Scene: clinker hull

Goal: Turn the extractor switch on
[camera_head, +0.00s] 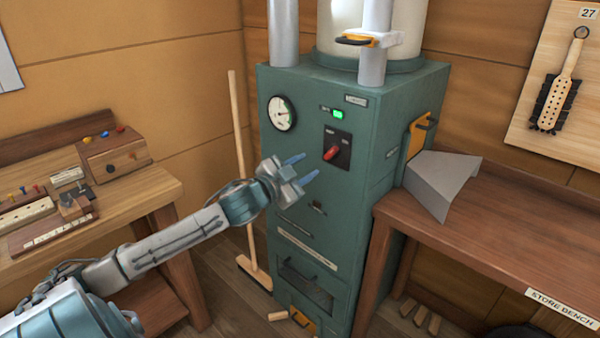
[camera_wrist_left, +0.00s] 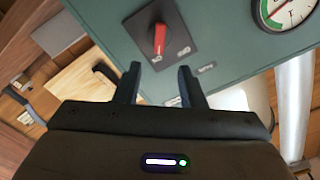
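The extractor (camera_head: 320,200) is a tall green cabinet in the middle of the head view. Its switch (camera_head: 331,153) is a red rotary knob on a black plate, and the knob sits tilted in the head view. The switch also shows in the left wrist view (camera_wrist_left: 160,38), beyond the fingertips. A green lamp (camera_head: 338,114) above the plate is lit. My left gripper (camera_head: 308,168) is open and empty, in front of the cabinet, just left of and below the switch, apart from it. My right gripper is not in view.
A round gauge (camera_head: 282,113) is on the cabinet's front, left of the switch. A broom (camera_head: 240,170) leans behind my left arm. A workbench (camera_head: 150,195) stands at left, and the store bench (camera_head: 490,225) with a grey metal hood (camera_head: 440,180) at right.

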